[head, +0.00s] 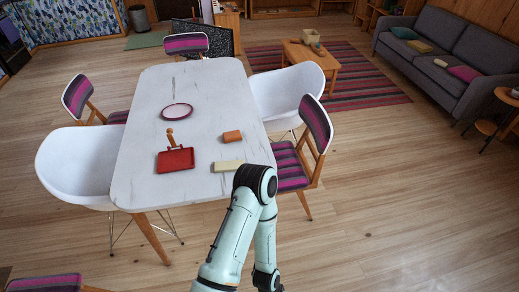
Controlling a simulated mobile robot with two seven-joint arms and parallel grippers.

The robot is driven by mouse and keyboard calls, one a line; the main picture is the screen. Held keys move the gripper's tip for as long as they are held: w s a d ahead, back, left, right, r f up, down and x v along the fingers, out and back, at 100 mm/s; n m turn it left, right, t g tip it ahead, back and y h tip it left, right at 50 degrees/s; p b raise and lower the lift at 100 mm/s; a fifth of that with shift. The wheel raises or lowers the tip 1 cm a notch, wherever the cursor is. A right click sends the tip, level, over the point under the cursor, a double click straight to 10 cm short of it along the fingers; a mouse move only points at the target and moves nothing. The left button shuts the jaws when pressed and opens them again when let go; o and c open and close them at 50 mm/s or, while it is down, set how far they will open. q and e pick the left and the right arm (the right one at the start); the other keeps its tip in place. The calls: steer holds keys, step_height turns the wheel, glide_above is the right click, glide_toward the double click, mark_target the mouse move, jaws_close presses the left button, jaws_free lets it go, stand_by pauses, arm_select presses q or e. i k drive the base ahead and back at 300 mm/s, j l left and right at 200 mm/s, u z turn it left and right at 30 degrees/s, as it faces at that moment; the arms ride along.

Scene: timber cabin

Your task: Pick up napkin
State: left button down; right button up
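A white marble-patterned table (140,130) stands at the left centre of the head view. Near its front edge lies a small flat cream block-like item (228,165). Behind it lies a small orange-brown item (232,137). I cannot tell whether either is the napkin. My pale green arm rises from the bottom centre, its black elbow-like joint just right of the cream item. Neither gripper shows in the view.
A red tray-like item (175,160), a wooden item (170,138) and a pink-rimmed oval plate (176,111) are on the table. White chairs (75,165) and striped chairs (317,125) surround it. Open wooden floor (400,200) lies to the right.

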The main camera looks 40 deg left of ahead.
mark_target(230, 165)
steer(key=i+l+z, duration=0.1)
steer(key=i+z, duration=0.15)
steer(key=i, duration=1.35)
steer(key=i+u, duration=0.25)
steer(key=u, duration=0.2)
steer(key=i+u, duration=0.25)
steer(key=u, duration=0.25)
steer(key=i+l+u, duration=0.15)
steer(key=u, duration=0.3)
steer(key=i+u, duration=0.1)
steer(key=u, duration=1.75)
